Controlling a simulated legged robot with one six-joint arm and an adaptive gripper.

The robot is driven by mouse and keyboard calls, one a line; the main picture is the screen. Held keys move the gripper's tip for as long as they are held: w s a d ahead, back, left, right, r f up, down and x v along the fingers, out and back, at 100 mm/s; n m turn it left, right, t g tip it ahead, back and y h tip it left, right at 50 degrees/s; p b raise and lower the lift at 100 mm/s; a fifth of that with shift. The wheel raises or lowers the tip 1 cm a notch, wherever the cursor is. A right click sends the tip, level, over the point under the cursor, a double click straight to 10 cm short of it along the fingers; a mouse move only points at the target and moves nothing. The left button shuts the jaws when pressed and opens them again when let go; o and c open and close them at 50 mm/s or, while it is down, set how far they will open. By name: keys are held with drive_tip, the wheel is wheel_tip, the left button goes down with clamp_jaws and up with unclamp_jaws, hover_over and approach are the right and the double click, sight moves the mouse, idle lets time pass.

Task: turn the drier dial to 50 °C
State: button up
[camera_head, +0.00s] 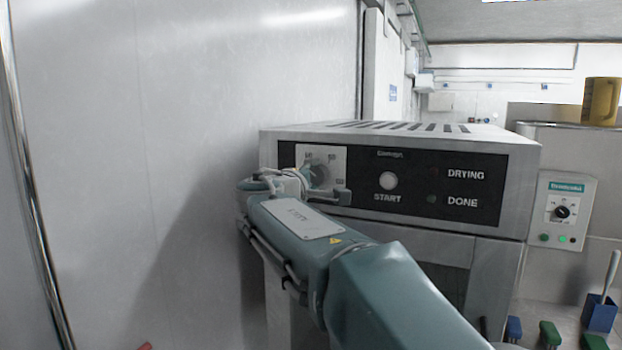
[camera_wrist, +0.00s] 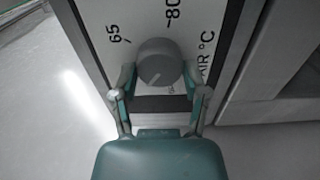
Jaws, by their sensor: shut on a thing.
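The drier (camera_head: 400,133) is a grey metal box with a black front panel. Its round grey dial (camera_wrist: 158,60) sits on a white scale plate marked 65, 80 and AIR °C in the wrist view. The dial also shows in the head view (camera_head: 319,173), partly behind my arm. My gripper (camera_wrist: 160,77) is shut on the dial, one finger on each side. A short light line shows low on the dial's face, but I cannot tell which mark it points to.
A START button (camera_head: 388,181) and the DRYING and DONE lamps are right of the dial. A wall (camera_head: 190,120) stands close on the left. A smaller control box (camera_head: 562,211), a yellow jug (camera_head: 601,101) and a blue holder (camera_head: 600,313) are at the right.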

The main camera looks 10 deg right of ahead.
drive_tip(key=shift+d+f+m, duration=0.1)
drive_tip(key=shift+f+m, duration=0.1)
drive_tip(key=shift+m, duration=1.5)
drive_tip(key=shift+f, duration=0.1)
drive_tip(key=o, duration=1.1)
drive_tip(key=shift+d, duration=0.1)
drive_tip(key=shift+o, duration=0.2)
drive_tip(key=shift+s+a+r, duration=0.2)
drive_tip(key=shift+a, duration=0.1)
drive_tip(key=v, duration=1.1)
drive_tip(key=shift+s+a+f, duration=0.1)
drive_tip(key=shift+s, duration=0.05)
